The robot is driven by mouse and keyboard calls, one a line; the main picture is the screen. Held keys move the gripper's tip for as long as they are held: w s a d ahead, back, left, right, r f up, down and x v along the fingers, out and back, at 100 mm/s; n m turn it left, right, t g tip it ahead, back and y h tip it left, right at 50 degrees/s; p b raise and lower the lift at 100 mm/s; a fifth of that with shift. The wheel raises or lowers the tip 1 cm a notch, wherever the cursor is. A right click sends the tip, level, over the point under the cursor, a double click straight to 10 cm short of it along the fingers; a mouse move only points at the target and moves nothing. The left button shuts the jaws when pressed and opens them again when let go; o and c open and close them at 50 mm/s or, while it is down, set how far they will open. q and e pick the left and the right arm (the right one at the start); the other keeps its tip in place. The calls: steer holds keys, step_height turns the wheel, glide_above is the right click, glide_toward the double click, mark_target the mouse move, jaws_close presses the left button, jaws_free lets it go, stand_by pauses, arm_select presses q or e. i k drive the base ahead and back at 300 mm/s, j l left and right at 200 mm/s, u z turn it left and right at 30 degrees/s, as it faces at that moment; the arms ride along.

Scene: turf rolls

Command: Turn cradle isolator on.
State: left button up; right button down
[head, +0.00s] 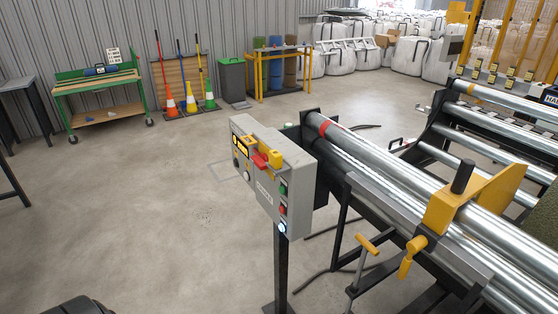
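A grey control box (297,185) stands on a dark post at the near end of the roller cradle (385,185). On the box's upper front is a red handle (260,160) with yellow parts around it, which looks like the isolator switch. Its exact on or off position is too small to tell. Lower on the front are a green button (283,187), a red button (283,210) and a pale, lit-looking button (282,228). Neither of my grippers is in view.
A yellow clamp with a black knob (462,177) sits on the cradle's steel rollers. A yellow-handled crank (367,244) stands out beside the frame. A green bench (98,90), cones and bins line the back wall. The floor left of the box is clear.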

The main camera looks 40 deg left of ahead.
mark_target(259, 159)
steer(key=u, duration=1.3)
steer(key=z, duration=0.95)
steer(key=i+j+z, duration=0.15)
steer(key=j+z, duration=0.6)
steer(key=j, duration=0.2)
steer(key=j+z, duration=0.4)
steer(key=j, duration=0.15)
steer(key=j+z, duration=0.35)
steer(key=j, duration=0.15)
